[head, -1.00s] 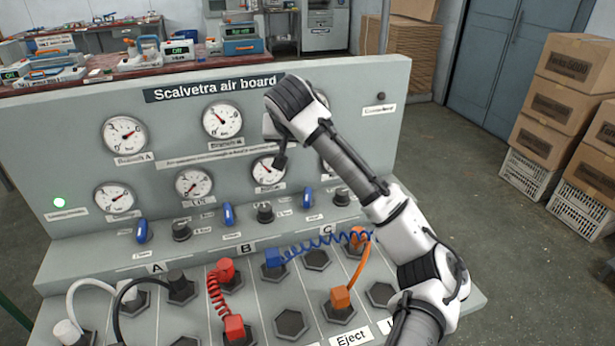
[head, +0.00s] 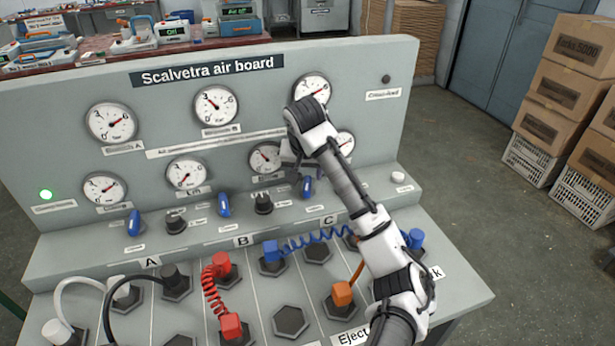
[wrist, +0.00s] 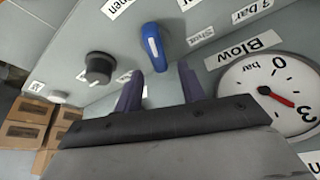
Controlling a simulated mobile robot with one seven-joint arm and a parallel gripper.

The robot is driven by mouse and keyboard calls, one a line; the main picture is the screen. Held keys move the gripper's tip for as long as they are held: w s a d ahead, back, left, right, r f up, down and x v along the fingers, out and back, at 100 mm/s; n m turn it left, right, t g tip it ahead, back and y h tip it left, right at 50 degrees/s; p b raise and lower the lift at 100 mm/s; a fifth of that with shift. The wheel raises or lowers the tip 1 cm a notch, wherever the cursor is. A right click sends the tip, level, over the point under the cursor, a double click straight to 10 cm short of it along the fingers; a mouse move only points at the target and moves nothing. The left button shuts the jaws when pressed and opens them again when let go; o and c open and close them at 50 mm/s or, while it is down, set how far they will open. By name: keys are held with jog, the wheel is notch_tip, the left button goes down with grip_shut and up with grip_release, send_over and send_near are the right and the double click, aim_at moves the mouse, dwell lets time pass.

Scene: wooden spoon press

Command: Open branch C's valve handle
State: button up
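Branch C's blue valve handle (head: 308,187) is on the sloped ledge of the grey board, above the letter C. In the wrist view the same blue handle (wrist: 152,48) stands up from the panel, between an "open" label and a "Shut" label (wrist: 201,36). My gripper (wrist: 160,85) is open and empty, its two dark fingers spread and pointing toward the handle. The handle appears just beyond the fingertips, roughly between them; I cannot tell whether they touch. In the head view my gripper (head: 298,163) is partly hidden by my wrist.
A black knob (wrist: 98,68) sits beside the handle. Branch B's blue handle (head: 224,204) and branch A's (head: 134,222) are further left. Gauges line the upright board behind. Hoses, including a blue coiled hose (head: 315,238), cross the lower deck.

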jog(key=shift+x, duration=1.4)
jog(key=shift+c, duration=0.3)
grip_shut()
